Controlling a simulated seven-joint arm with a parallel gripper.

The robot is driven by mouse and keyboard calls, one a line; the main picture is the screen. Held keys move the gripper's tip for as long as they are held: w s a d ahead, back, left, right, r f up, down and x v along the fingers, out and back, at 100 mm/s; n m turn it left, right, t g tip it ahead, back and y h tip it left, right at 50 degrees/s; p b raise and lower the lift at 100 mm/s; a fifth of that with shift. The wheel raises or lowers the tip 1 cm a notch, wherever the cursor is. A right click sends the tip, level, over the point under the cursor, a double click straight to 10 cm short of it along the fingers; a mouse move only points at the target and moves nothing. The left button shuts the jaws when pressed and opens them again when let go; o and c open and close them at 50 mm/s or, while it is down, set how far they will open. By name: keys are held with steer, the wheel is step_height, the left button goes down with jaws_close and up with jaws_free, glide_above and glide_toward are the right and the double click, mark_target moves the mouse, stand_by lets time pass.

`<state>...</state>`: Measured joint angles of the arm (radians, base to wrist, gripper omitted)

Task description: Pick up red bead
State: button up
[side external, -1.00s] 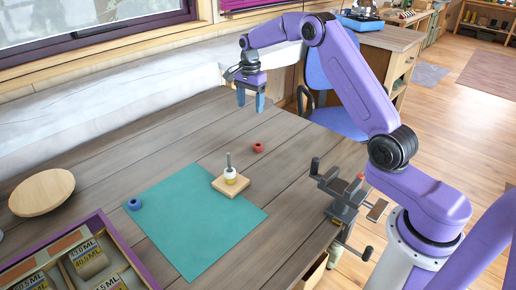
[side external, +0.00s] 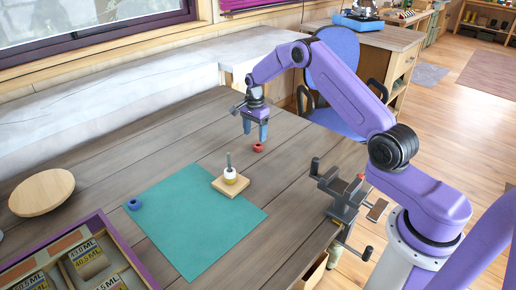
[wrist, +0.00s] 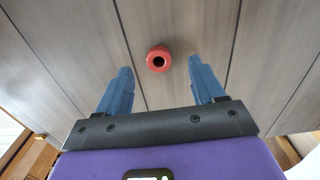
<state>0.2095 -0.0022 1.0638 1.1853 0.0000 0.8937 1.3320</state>
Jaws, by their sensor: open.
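The red bead (side external: 258,147) lies on the bare wooden table, beyond the green mat. In the wrist view the red bead (wrist: 159,59) shows a dark hole in its top and lies ahead of the space between the fingertips. My gripper (side external: 255,132) is open and empty, with its blue fingers pointing down just above the bead. In the wrist view my gripper (wrist: 160,70) shows its two fingers apart, one to each side of the bead, not touching it.
A wooden block with a peg (side external: 231,182) bearing white and yellow beads stands on the green mat (side external: 200,235). A blue bead (side external: 134,204) lies at the mat's left corner. A vise (side external: 343,195) sits at the table's right edge. Table around the red bead is clear.

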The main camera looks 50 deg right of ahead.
mark_target(257, 143)
steer(key=shift+s+d+f, duration=0.1)
steer(key=shift+d+f, duration=0.05)
steer(key=shift+f, duration=1.2)
steer(key=shift+s+d+f, duration=0.1)
steer(key=shift+d+f, duration=0.05)
steer(key=shift+f, duration=1.2)
steer(key=c, duration=1.1)
